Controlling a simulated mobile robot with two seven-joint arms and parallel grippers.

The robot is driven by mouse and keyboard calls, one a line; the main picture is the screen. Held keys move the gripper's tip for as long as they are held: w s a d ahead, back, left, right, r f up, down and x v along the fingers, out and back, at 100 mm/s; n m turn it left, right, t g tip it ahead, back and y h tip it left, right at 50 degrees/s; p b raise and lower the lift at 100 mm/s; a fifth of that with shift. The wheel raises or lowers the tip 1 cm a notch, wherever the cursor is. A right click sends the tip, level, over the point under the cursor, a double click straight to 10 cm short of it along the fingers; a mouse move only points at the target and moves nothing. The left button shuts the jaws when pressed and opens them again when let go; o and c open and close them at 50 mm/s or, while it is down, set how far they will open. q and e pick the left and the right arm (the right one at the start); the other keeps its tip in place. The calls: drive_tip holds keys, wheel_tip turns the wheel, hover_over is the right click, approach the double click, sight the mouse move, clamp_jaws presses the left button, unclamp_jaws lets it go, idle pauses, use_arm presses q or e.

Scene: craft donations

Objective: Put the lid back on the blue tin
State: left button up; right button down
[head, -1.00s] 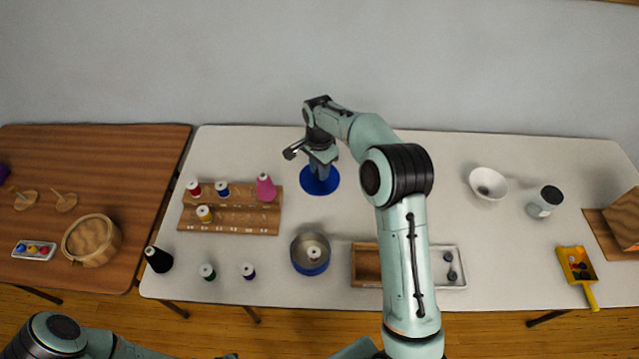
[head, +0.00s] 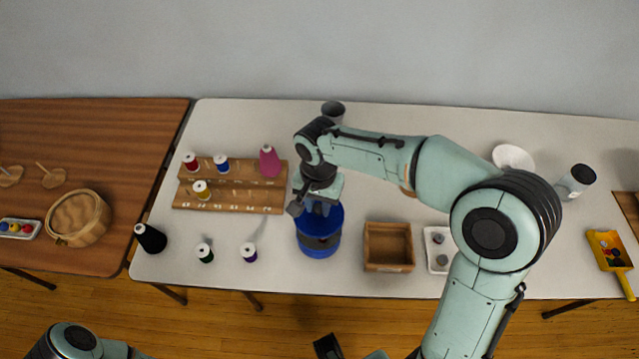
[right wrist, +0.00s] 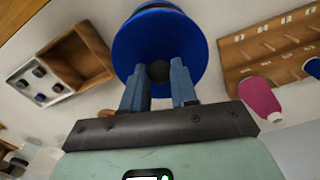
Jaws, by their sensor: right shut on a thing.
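My right gripper (head: 320,207) is shut on the knob of the blue lid (head: 332,213). The blue tin (head: 318,250) stands on the white table directly below. The lid hangs over the back of the tin, and a dark strip of the tin's inside shows at its front. The lid looks a little above the rim; contact is unclear.
A wooden rack (head: 232,199) with thread spools is close on the left. An open wooden box (head: 388,247) and a white tray (head: 437,235) lie right of the tin.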

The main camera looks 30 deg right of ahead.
sight(319, 219)
drive_tip(key=shift+s+f, duration=0.2)
wheel_tip(319, 219, down, 2)
drive_tip(key=shift+b, duration=0.9)
drive_tip(key=shift+f+b, duration=0.75)
drive_tip(key=shift+f, duration=0.1)
drive_tip(key=shift+f+b, duration=0.75)
drive_tip(key=shift+f, duration=0.3)
drive_tip(key=shift+f, duration=0.2)
idle(0.3)
